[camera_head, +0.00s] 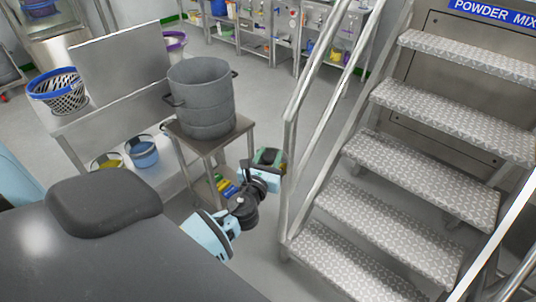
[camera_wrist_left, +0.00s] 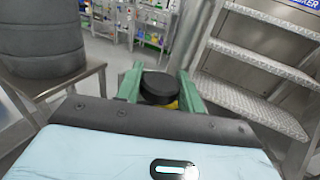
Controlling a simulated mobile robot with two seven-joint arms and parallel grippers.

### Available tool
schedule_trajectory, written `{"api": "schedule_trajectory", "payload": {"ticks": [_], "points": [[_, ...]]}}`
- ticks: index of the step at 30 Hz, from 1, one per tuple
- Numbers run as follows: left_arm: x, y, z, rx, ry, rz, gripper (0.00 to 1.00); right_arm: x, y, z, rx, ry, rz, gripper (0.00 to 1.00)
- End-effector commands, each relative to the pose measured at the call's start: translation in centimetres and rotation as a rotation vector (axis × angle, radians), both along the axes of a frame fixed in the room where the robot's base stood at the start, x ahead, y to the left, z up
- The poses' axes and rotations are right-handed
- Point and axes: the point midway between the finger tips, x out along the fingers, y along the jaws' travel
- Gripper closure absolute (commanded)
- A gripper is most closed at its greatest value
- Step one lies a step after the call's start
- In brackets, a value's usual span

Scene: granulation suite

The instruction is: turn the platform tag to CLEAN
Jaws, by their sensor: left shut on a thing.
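My left gripper (camera_head: 268,157) is in the middle of the head view, left of the platform stair's handrail. In the left wrist view its two green fingers (camera_wrist_left: 160,78) are closed on a dark round thing (camera_wrist_left: 158,87), with a bit of yellow showing below it. I cannot tell whether this is the platform tag, and I can read no CLEAN marking in either view. The stair with patterned metal steps (camera_head: 428,155) rises at the right; it also shows in the left wrist view (camera_wrist_left: 262,62). My right gripper is not in view.
A grey drum (camera_head: 203,100) stands on a small metal table (camera_head: 206,143) left of the gripper. The handrail (camera_head: 288,160) is close on the right. Open floor (camera_head: 262,95) lies behind.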

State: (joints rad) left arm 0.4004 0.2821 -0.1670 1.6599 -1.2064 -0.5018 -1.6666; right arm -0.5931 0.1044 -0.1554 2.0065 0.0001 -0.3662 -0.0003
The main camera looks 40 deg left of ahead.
Motion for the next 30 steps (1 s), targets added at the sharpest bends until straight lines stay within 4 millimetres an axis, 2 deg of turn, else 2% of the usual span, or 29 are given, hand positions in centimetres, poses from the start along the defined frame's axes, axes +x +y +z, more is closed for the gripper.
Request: {"api": "schedule_trajectory", "payload": {"ticks": [6,15,30], "points": [[0.07,-0.13,0.01,-0.003,0.0,0.194,0.85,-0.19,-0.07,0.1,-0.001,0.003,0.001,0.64],[0.05,-0.03,-0.04,-0.002,0.0,0.396,0.85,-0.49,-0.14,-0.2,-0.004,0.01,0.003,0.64],[-0.04,0.12,-0.03,0.001,0.0,0.509,0.85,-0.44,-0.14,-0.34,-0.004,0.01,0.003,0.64]]}}
